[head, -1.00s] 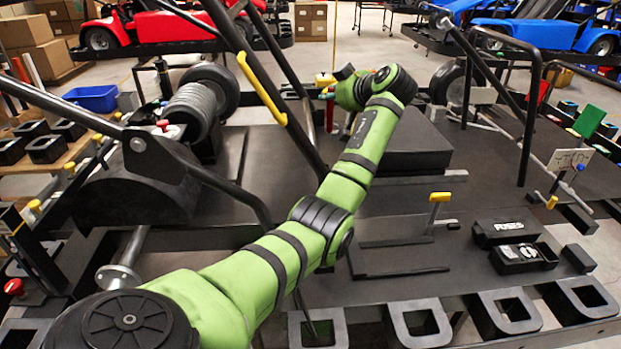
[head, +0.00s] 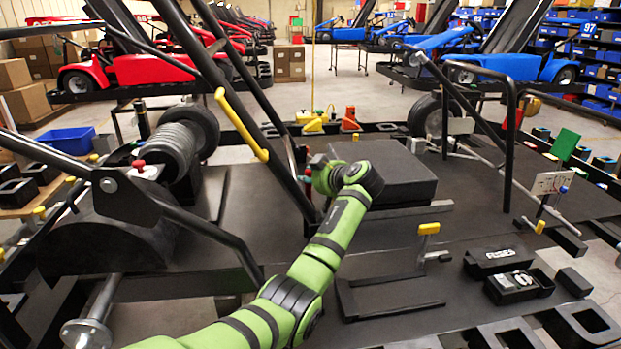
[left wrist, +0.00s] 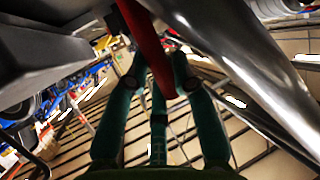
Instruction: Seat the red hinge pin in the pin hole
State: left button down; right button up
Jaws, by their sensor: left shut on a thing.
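The red hinge pin (left wrist: 148,45) is a long red bar between the fingers of my left gripper (left wrist: 155,80) in the left wrist view. The green fingers are shut on it, and its upper end runs out of the top of the picture. In the head view my left gripper (head: 318,175) is beside the foot of a slanted black bar (head: 290,165), left of a black block. A small bit of red (head: 308,169) shows at the fingers. I cannot make out the pin hole, or whether the pin touches it. My right gripper is not in view.
The black block (head: 392,184) stands close right of the gripper. A slanted bar with a yellow grip (head: 240,125) rises left of it. A yellow-topped lever (head: 428,240) and a black box labelled FUSES (head: 500,258) are on the deck at right. A silver bar (left wrist: 235,65) runs close beside the fingers.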

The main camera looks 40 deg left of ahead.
pick_arm(q)
jog(key=shift+a+f, duration=0.1)
jog(key=shift+f, duration=0.35)
jog(key=shift+f+b, duration=0.6)
jog(key=c, duration=1.3)
grip_release()
jog(key=shift+r, duration=0.1)
